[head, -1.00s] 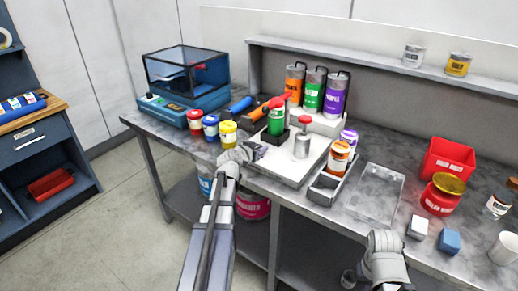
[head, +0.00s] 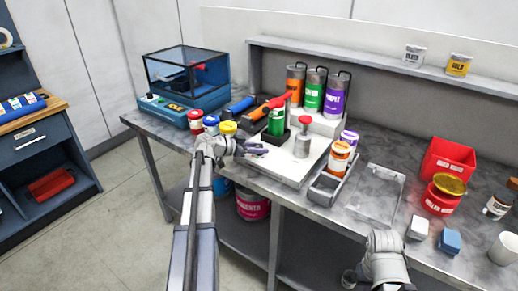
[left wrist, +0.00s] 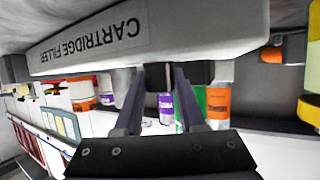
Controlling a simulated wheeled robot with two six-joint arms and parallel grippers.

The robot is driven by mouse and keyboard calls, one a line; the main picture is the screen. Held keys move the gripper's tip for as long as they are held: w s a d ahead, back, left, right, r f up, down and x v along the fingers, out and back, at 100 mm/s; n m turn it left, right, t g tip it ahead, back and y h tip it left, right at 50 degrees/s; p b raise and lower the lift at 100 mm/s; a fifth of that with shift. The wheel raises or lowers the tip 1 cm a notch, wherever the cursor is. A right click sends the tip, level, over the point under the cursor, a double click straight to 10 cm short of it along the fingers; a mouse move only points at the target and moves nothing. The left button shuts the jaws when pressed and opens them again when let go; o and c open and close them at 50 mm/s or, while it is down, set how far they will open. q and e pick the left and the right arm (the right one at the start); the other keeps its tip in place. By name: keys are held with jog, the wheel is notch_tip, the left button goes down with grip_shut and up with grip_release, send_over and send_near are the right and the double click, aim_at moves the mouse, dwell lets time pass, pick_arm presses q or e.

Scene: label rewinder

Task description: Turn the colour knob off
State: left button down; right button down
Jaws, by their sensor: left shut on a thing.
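The cartridge filler (head: 275,171) is a pale tray-like unit on the bench; its label shows upside down in the left wrist view (left wrist: 92,38). My left gripper (head: 262,151) is at the filler's front left edge. In the left wrist view its two dark fingers (left wrist: 158,88) stand either side of a small grey piece (left wrist: 155,76) below the labelled face, and are shut on it. This piece appears to be the colour knob; its marking and setting are hidden. My right gripper (head: 386,246) is low at the bench's front right, its fingers not clear.
Orange, green and purple canisters (head: 313,92) stand behind the filler. Red, blue and yellow jars (head: 196,118) stand left of my gripper. A grey bottle with a red cap (head: 303,138) stands on the filler. A grey caddy (head: 325,190) with jars is to its right.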

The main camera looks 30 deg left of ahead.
pick_arm(q)
jog(key=shift+s+f, duration=0.1)
jog(key=shift+f, duration=0.05)
dwell(0.3)
jog(key=c, duration=0.5)
grip_release()
jog(key=p+v, duration=0.2)
jog(key=v, duration=0.4)
jog(key=shift+a+r+p, duration=0.1)
jog(key=shift+r+p, duration=0.15)
jog(key=shift+p, duration=0.05)
jog(key=shift+s+a+r, duration=0.2)
jog(key=shift+s+a, duration=0.15)
jog(key=shift+s, duration=0.25)
